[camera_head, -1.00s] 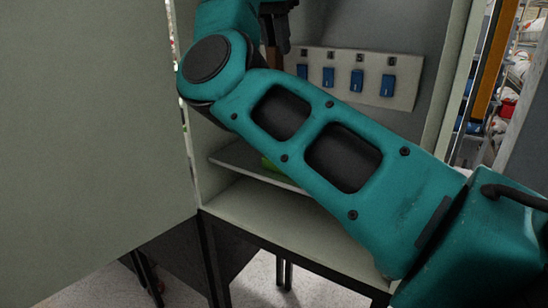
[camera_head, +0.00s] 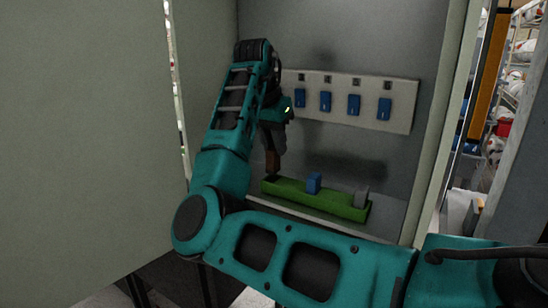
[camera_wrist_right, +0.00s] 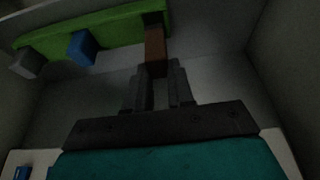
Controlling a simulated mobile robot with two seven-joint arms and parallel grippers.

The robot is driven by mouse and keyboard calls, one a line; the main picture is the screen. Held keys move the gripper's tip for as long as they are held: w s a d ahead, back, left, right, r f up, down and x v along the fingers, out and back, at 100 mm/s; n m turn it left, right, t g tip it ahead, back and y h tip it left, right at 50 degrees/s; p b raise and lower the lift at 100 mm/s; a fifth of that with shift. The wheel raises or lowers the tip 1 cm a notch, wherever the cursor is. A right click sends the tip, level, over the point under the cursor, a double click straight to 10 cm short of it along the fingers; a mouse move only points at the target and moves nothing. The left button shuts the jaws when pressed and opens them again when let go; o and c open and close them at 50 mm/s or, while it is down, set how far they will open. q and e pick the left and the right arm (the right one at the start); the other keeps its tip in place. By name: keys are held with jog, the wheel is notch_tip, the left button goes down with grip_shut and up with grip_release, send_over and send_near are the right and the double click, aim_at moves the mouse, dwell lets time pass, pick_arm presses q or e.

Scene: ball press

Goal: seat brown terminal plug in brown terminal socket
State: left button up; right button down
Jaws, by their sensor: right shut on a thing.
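The brown terminal plug (camera_head: 272,162) is held upright between the fingers of my right gripper (camera_head: 275,146), at the left end of a green rack (camera_head: 335,206). In the right wrist view the brown plug (camera_wrist_right: 155,45) runs from the fingertips (camera_wrist_right: 157,82) toward the dark end of the green rack (camera_wrist_right: 110,25). I cannot tell whether its far end touches the rack or stands just above it. I cannot make out a brown terminal socket for certain. My left gripper is not in view.
A blue block (camera_head: 314,183) and a grey block (camera_head: 361,197) stand in the rack. A pale panel (camera_head: 400,112) with several blue pieces is on the cabinet's back wall. A large grey-green panel (camera_head: 90,140) fills the left; the cabinet's right wall (camera_head: 448,130) bounds the other side.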

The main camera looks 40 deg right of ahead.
aim_at(272, 149)
jog(key=shift+f, duration=1.8)
jog(key=shift+f, duration=0.15)
jog(key=c, duration=1)
grip_release()
jog(key=v, duration=1.2)
